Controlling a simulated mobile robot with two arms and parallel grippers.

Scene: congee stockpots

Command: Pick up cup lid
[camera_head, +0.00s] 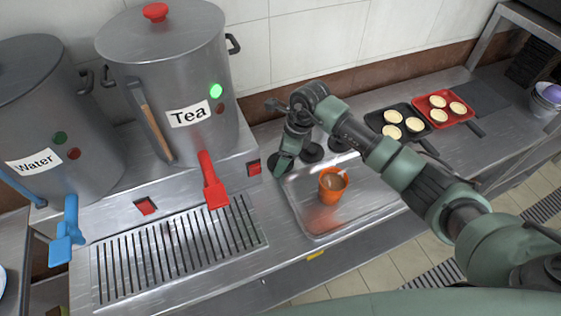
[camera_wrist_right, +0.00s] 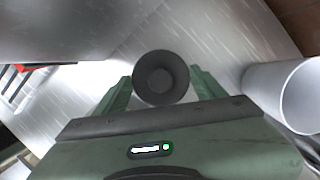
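A dark round cup lid (camera_wrist_right: 162,78) lies on the steel counter in the right wrist view. It shows between the two fingertips of my right gripper (camera_wrist_right: 160,84), with a narrow gap on each side. The gripper looks open. In the head view my right gripper (camera_head: 283,163) points down at the counter left of the tray, partly covering the dark lid there. Two more dark lids (camera_head: 311,153) (camera_head: 338,144) sit to its right. An orange cup (camera_head: 332,184) with a brown drink stands on the tray. My left gripper is out of view.
The steel tray (camera_head: 305,215) is beside the tea pot (camera_head: 180,75) with its red tap (camera_head: 212,182). A drip grate (camera_head: 170,255) lies in front. Black (camera_head: 372,118) and red (camera_head: 466,119) pans with pastries stand farther right. A pale cylinder (camera_wrist_right: 290,90) is right of the lid.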

